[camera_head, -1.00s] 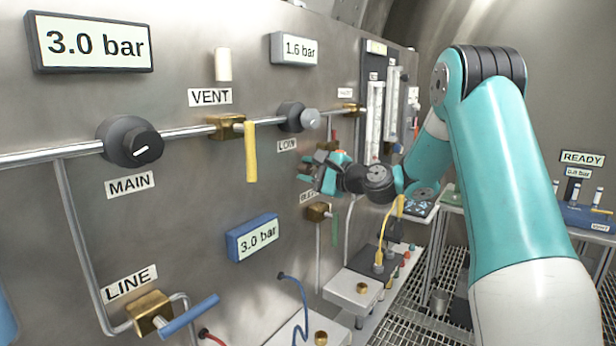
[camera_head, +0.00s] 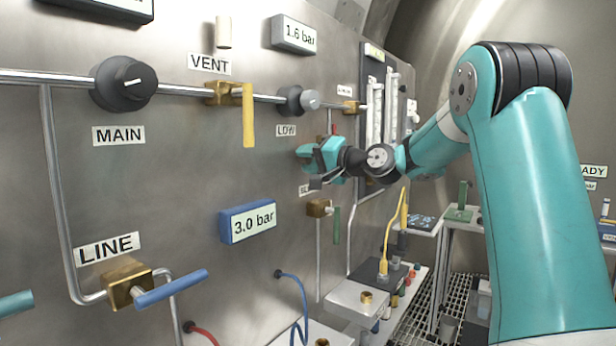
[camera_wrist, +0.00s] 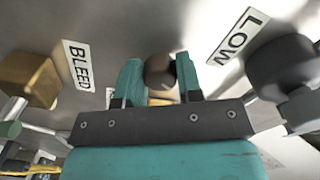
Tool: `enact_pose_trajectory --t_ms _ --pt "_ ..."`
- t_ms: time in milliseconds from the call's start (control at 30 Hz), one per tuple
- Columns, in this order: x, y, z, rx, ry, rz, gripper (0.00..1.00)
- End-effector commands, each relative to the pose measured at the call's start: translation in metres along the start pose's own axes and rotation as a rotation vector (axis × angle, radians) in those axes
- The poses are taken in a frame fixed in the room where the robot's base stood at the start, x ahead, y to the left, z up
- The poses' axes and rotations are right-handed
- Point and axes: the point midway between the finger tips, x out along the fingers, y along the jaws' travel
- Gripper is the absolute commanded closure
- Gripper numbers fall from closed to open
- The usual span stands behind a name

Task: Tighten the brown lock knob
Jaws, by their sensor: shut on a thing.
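The brown lock knob (camera_wrist: 160,72) is a small round dark brown knob on the steel panel, between the BLEED and LOW labels in the wrist view. My gripper (camera_wrist: 158,66) has one teal finger on each side of it and is shut on it. In the head view my gripper (camera_head: 306,158) is at the panel, just below the LOW label (camera_head: 286,131), and hides the knob.
The grey LOW regulator knob (camera_wrist: 283,70) is close to the right of my gripper. A brass valve (camera_wrist: 30,78) with a green handle is to the left. The yellow VENT handle (camera_head: 248,115) hangs left of my gripper. A bench with a yellow cable (camera_head: 392,235) stands below.

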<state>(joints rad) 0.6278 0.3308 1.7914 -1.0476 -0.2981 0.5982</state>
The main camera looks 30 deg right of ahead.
Motion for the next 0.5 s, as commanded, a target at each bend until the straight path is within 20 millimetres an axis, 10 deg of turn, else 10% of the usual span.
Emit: enact_pose_trajectory --t_ms 500 --pt "0.0003 0.004 0.0025 -0.391 -0.002 -0.001 0.9"
